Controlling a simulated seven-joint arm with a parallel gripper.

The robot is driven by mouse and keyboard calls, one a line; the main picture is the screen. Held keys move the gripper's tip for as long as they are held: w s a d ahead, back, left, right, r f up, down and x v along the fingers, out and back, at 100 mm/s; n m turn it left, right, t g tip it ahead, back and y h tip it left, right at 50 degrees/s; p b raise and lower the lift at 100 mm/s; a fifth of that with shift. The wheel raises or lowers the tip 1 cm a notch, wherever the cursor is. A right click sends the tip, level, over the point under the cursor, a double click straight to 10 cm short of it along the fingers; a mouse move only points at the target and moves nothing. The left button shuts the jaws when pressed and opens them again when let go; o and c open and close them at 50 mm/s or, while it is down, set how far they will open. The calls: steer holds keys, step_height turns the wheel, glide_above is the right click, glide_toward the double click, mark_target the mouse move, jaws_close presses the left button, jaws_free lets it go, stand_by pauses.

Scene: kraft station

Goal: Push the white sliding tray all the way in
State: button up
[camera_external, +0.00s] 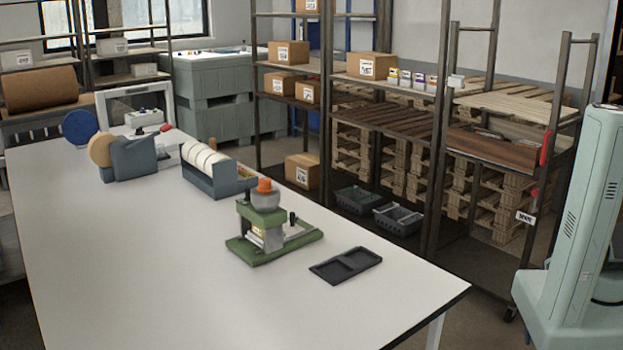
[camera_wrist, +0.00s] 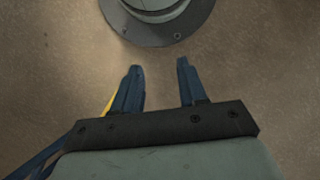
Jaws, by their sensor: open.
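A small green press-like device (camera_external: 268,228) with an orange cap (camera_external: 264,185) stands on the white table. A pale strip (camera_external: 299,233) lies on the right part of its green base, beside a small black upright knob (camera_external: 291,218). This strip may be the white sliding tray, but it is too small to tell how far out it is. My gripper (camera_wrist: 159,65) shows only in the wrist view, with its two dark blue fingers apart and nothing between them. It is over brown floor, and the device is not in that view.
A black two-pocket tray (camera_external: 345,265) lies right of the device on the white table (camera_external: 130,270). A tape dispenser with white rolls (camera_external: 205,165) and a blue-grey dispenser (camera_external: 135,158) stand farther back. The table's front left is clear. Shelves (camera_external: 400,110) stand behind.

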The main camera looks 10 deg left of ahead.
steer(key=w+a+r+n+t, duration=0.1)
steer(key=w+a+r+t, duration=0.25)
steer(key=w+r, duration=0.7)
steer(key=w+a+r+n+t, duration=0.15)
steer(key=w+a+r, duration=0.45)
steer(key=w, duration=0.8)
steer(key=w+a+r+n+t, duration=0.1)
steer(key=w+a+r+n, duration=0.1)
steer(key=a+r, duration=0.5)
steer(key=w+a+r+n+y, duration=0.1)
steer(key=a+r, duration=0.3)
steer(key=a, duration=0.6)
steer(key=w+a+r+n+t, duration=0.1)
steer(key=w+a+r+n, duration=0.1)
steer(key=a+r, duration=0.5)
steer(key=s+a+r+n, duration=0.1)
steer(key=s+a+r, duration=0.2)
steer(key=a, duration=0.5)
steer(key=s+a+r+n, duration=0.1)
steer(key=s+a+r, duration=0.1)
steer(key=a, duration=0.6)
steer(key=n+g+y, duration=0.2)
steer(key=n+y, duration=0.2)
steer(key=n, duration=0.5)
glide_toward(292, 213)
steer(key=x, duration=1)
steer(key=shift+w, duration=0.1)
